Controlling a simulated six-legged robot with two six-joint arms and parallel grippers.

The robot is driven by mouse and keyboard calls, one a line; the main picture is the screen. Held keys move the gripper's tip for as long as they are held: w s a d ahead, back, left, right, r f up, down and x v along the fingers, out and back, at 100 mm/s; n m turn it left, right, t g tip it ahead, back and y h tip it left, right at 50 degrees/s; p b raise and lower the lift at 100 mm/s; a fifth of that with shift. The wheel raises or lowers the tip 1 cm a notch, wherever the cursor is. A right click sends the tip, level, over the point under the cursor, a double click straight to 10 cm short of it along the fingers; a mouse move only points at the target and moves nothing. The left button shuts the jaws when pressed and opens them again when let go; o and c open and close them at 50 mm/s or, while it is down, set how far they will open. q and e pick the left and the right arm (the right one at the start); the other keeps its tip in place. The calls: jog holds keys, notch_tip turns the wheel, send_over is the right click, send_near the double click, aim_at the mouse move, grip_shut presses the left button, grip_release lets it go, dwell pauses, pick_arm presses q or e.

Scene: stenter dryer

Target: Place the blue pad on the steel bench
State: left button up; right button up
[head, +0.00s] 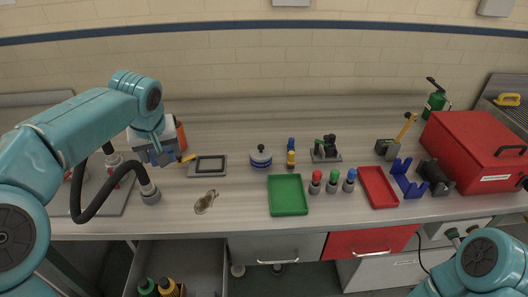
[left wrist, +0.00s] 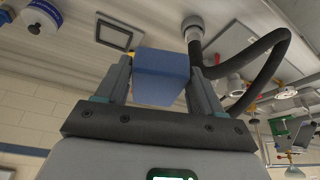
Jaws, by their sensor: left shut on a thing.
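The blue pad (left wrist: 160,77) is a block held between the two fingers of my left gripper (left wrist: 158,85) in the left wrist view. In the head view my left gripper (head: 163,157) is over the left part of the steel bench (head: 235,213), and the pad is mostly hidden there by the gripper. The gripper is shut on the pad. I cannot tell how far the pad is above the bench top. My right arm shows at the lower right of the head view, but its gripper is out of view.
A black hose (head: 93,211) with a grey end fitting curves nearby. A green tray (head: 288,196), red tray (head: 378,188) and red toolbox (head: 474,150) stand farther right. An open drawer (head: 205,262) is below the bench.

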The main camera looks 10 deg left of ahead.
pick_arm(q)
jog(key=shift+s+a+r+n+b, duration=0.15)
jog(key=shift+s+a+n+b, duration=0.25)
jog(key=shift+b, duration=0.65)
jog(key=shift+w+a, duration=0.25)
jog(key=shift+w, duration=0.05)
jog(key=shift+w+a, duration=0.2)
jog(key=shift+w, duration=0.1)
jog(key=shift+s+f+y, duration=0.25)
jog(key=shift+s+y, duration=0.05)
jog(key=shift+s, duration=0.05)
notch_tip(320, 180, down, 18)
jog(key=shift+d+f+b, duration=0.1)
jog(key=shift+f+b, duration=0.15)
jog(key=shift+b, duration=0.8)
jog(key=shift+f, duration=0.3)
jog(key=shift+w+f, duration=0.15)
jog(key=shift+w, duration=0.05)
jog(key=shift+s+f+b, duration=0.15)
jog(key=shift+b, duration=0.2)
jog(key=o, duration=1)
pick_arm(e)
jog(key=f, duration=0.6)
jog(key=shift+s, duration=0.3)
